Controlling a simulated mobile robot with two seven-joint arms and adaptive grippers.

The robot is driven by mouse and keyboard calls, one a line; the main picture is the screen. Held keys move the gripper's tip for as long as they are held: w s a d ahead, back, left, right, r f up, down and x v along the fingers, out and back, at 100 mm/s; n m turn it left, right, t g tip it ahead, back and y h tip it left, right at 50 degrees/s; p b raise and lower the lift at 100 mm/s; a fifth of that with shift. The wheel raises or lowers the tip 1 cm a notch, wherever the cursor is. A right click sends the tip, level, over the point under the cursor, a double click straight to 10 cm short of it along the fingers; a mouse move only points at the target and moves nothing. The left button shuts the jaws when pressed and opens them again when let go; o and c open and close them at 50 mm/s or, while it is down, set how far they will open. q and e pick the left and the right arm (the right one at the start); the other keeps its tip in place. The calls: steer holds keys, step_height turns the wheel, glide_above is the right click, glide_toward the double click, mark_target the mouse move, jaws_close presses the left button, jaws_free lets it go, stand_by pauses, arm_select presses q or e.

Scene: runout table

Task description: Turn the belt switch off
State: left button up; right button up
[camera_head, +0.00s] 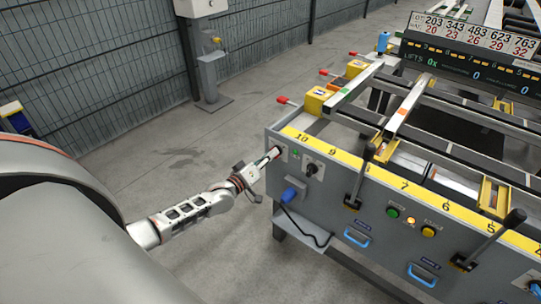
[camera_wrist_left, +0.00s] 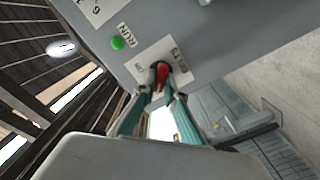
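The belt switch (camera_wrist_left: 161,73) is a red handle on a dark round base, set on a white label plate on the grey panel in the left wrist view. My left gripper (camera_wrist_left: 162,89) reaches it, with its two fingertips close together on either side of the red handle. In the head view my left gripper (camera_head: 271,158) is at the left end of the table's front panel (camera_head: 345,190) and largely hides the switch. The exact finger contact is too small to see clearly. My right gripper is not in view.
A green lamp (camera_wrist_left: 117,43) by a RUN label sits beside the switch plate. On the panel, a black knob (camera_head: 312,169), a blue connector (camera_head: 292,192) and a lever (camera_head: 360,177) stand to the right of my gripper. Open floor (camera_head: 180,130) lies to the left.

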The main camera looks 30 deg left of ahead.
arm_select(q)
steer(key=o, duration=0.3)
steer(key=shift+f, duration=0.1)
steer(key=shift+o, duration=0.2)
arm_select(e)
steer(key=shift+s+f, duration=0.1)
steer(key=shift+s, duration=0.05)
arm_select(q)
steer(key=s, duration=1.2)
steer(key=shift+a, duration=0.45)
